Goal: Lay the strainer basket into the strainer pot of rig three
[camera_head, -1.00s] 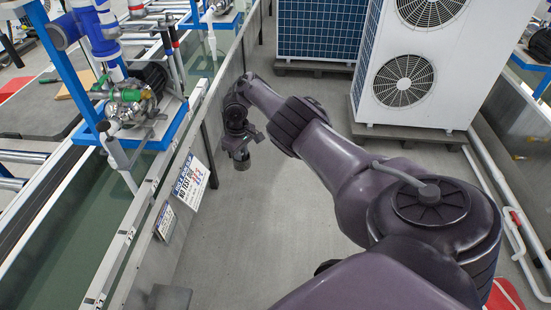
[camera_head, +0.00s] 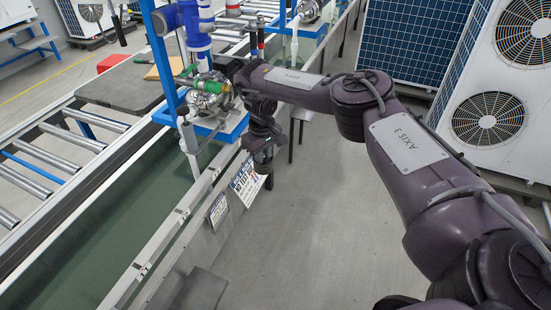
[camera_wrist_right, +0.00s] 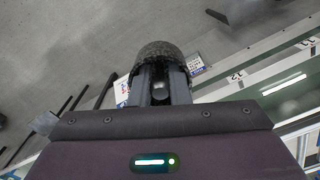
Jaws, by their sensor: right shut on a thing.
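My right gripper (camera_head: 262,147) hangs over the aisle side of the trough, just right of a pump station. It is shut on a dark mesh cup, the strainer basket (camera_head: 263,160). In the right wrist view the basket (camera_wrist_right: 157,49) shows between the two fingers, its rounded mesh end facing away. The pump station has a silver pump (camera_head: 208,98) with green-handled fittings on a blue frame. I cannot make out a strainer pot's opening or this rig's number; the arm and gripper cover part of that area. My left gripper is not in view.
Blue and white pipes (camera_head: 190,30) rise above the pump. A metal-edged green trough (camera_head: 90,245) runs below it. Placards (camera_head: 245,183) hang on the trough's side. A roller conveyor (camera_head: 60,150) lies to the left, fan units (camera_head: 490,115) to the right. The grey floor between is clear.

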